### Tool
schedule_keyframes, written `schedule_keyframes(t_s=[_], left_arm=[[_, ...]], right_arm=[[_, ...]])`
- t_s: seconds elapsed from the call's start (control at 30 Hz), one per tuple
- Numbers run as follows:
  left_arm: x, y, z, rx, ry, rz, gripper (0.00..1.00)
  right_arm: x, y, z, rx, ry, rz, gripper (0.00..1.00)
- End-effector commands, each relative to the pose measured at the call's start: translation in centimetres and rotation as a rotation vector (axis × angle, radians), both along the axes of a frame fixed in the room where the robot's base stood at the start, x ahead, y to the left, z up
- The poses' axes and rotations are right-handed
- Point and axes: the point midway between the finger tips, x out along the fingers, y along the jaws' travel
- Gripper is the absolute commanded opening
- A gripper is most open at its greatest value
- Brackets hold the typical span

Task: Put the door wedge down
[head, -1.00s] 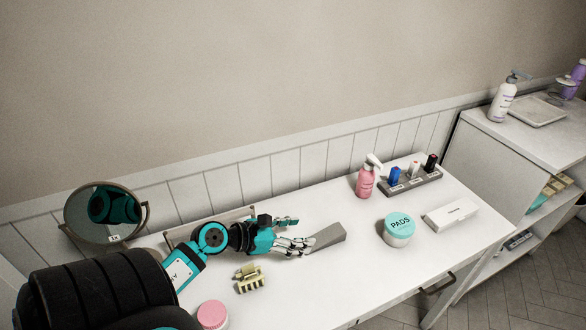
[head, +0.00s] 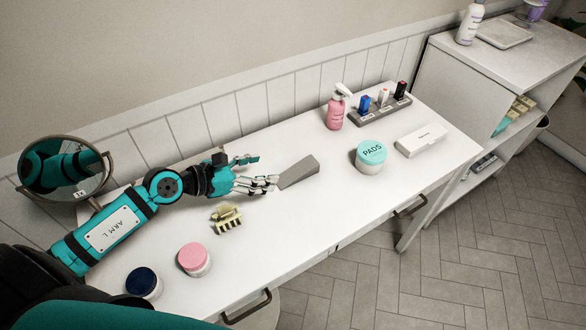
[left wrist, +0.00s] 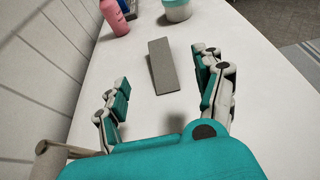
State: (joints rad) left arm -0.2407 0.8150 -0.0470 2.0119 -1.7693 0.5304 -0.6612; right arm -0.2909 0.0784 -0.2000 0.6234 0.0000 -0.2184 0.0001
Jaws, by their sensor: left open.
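The grey door wedge (head: 298,172) lies on the white table (head: 285,215), just beyond the fingertips of my left gripper (head: 264,174) in the head view. In the left wrist view the wedge (left wrist: 161,66) rests between and ahead of the spread fingers of my left gripper (left wrist: 165,95). Bare table shows between the wedge and the fingers there. The left gripper is open and holds nothing. My right gripper is not in view.
A hair clip (head: 227,218), a pink-lidded jar (head: 194,259) and a dark-lidded jar (head: 143,283) stand near the left arm. A round mirror (head: 65,168) is at left. A pads jar (head: 370,157), white box (head: 421,140) and pink bottle (head: 336,107) stand right of the wedge.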

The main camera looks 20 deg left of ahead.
Motion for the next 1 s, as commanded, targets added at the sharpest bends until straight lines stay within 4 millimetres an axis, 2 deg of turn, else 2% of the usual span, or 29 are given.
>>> schedule_keyframes(t_s=[0.03, 0.13, 0.3, 0.63, 0.83, 1.0], left_arm=[[1.1, -0.7, -0.1, -0.006, -0.005, 0.004, 0.69], [2.7, -2.0, -1.0, -0.007, -0.002, 0.003, 0.69], [5.2, -4.0, -2.4, -0.005, -0.001, 0.001, 0.69], [7.3, -5.6, -3.8, -0.002, 0.000, 0.002, 0.69], [9.7, -7.0, -5.0, -0.003, 0.001, 0.002, 0.69], [10.8, -7.9, -5.6, -0.001, 0.000, 0.000, 0.69]], right_arm=[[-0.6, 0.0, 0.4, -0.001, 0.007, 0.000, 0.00], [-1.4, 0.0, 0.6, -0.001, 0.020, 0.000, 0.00], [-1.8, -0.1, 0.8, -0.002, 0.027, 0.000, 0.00], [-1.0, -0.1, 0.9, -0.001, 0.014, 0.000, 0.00], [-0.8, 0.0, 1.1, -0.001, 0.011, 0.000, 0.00], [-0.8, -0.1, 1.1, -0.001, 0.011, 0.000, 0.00]])
